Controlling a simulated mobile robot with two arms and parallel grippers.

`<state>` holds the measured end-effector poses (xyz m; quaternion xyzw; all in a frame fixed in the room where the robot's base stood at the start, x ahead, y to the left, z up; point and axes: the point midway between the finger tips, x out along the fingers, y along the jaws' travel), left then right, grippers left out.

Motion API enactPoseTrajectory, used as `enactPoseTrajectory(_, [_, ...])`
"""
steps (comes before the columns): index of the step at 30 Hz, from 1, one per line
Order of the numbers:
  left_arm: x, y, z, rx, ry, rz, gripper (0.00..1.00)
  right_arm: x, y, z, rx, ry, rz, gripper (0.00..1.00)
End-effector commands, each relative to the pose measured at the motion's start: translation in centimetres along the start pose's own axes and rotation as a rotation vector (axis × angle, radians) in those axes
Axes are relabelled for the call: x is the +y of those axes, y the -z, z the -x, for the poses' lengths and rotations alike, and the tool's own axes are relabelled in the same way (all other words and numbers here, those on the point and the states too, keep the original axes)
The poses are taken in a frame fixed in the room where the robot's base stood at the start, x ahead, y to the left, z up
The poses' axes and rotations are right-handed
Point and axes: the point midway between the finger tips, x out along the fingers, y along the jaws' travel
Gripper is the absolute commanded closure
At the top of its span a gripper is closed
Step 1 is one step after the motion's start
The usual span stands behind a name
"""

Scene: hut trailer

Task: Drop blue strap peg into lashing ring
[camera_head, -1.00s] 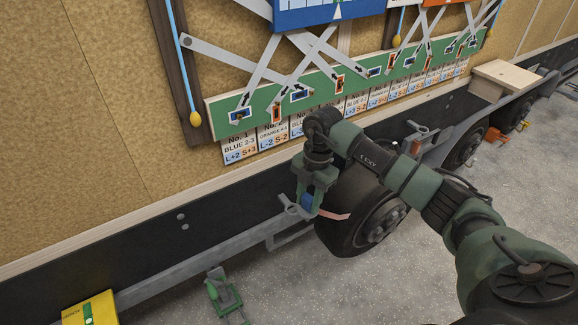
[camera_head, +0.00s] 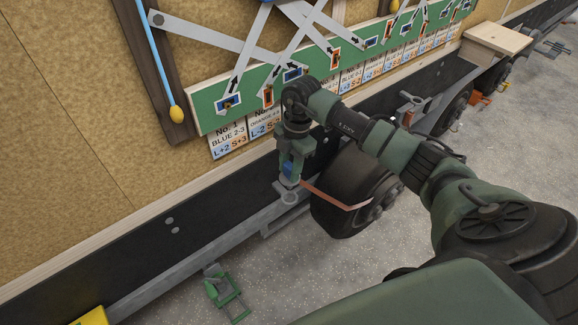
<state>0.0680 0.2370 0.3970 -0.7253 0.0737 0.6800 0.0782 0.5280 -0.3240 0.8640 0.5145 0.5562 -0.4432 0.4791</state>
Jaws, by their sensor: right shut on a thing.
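My right gripper (camera_head: 289,178) points down at the trailer's side rail, directly above a grey lashing ring (camera_head: 286,197). It is shut on the blue strap peg (camera_head: 288,168), of which only a small blue part shows between the green fingers. The peg's lower end is hard to make out, and I cannot tell whether its tip is inside the ring. A reddish-brown strap (camera_head: 338,197) runs from the gripper to the right, across the front of the black tyre. My left gripper is not in view.
The black wheel (camera_head: 345,190) stands just right of the ring. A green and grey frame (camera_head: 226,292) lies on the floor, with a yellow box (camera_head: 92,317) at lower left. Another grey bracket (camera_head: 411,101) sits farther along the rail.

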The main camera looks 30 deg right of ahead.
Motion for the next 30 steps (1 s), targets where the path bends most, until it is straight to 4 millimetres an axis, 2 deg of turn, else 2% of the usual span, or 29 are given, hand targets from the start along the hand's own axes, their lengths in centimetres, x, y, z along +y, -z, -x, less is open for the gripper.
enactPoseTrajectory(1, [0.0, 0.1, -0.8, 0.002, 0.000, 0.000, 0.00, 0.0, -0.1, -0.9, 0.001, 0.000, 0.000, 1.00])
enactPoseTrajectory(11, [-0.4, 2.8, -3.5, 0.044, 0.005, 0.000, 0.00, 0.0, -0.5, -3.9, 0.002, -0.001, 0.000, 1.00])
enactPoseTrajectory(22, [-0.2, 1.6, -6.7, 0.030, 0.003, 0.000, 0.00, 0.0, -1.0, -7.2, 0.001, 0.000, 0.001, 1.00])
enactPoseTrajectory(30, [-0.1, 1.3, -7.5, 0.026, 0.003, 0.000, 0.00, 0.0, -1.3, -8.8, 0.001, 0.000, 0.001, 1.00])
